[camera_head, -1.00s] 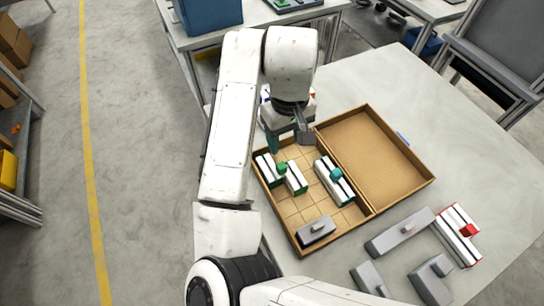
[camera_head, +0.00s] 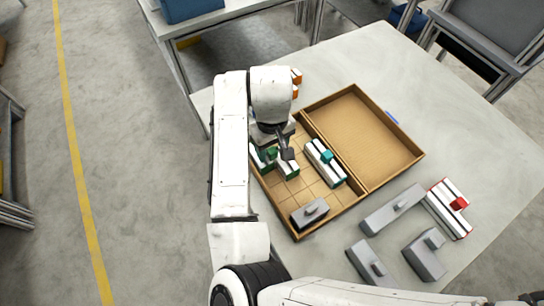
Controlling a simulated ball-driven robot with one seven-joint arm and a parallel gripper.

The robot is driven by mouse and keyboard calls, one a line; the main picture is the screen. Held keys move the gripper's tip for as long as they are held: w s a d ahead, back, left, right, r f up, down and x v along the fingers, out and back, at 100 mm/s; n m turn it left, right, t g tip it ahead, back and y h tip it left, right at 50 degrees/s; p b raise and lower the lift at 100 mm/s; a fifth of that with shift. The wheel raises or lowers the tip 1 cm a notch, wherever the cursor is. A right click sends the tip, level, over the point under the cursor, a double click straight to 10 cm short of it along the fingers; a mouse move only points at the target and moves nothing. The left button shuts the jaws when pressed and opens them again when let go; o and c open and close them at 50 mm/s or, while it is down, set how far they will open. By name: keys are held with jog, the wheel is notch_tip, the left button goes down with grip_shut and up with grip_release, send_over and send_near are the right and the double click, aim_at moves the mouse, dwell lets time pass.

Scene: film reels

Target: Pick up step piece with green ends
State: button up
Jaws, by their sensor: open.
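The step piece with green ends (camera_head: 288,170) is white with green ends and a green knob. It lies in the left, gridded compartment of the shallow brown box (camera_head: 350,202), near its left wall. My gripper (camera_head: 278,152) is open, pointing down right over this piece, and hides part of it. I cannot tell whether the fingers touch the piece or stand just above it.
A similar white piece with teal ends (camera_head: 322,166) lies close on the right in the same compartment, with a grey piece (camera_head: 310,213) in front. The right compartment is empty. Grey pieces (camera_head: 392,210) and a red-ended white piece (camera_head: 446,212) lie on the table. An orange-and-white piece (camera_head: 296,79) is behind the box.

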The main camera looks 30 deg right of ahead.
jog(key=shift+c, duration=0.4)
grip_shut()
dwell(0.4)
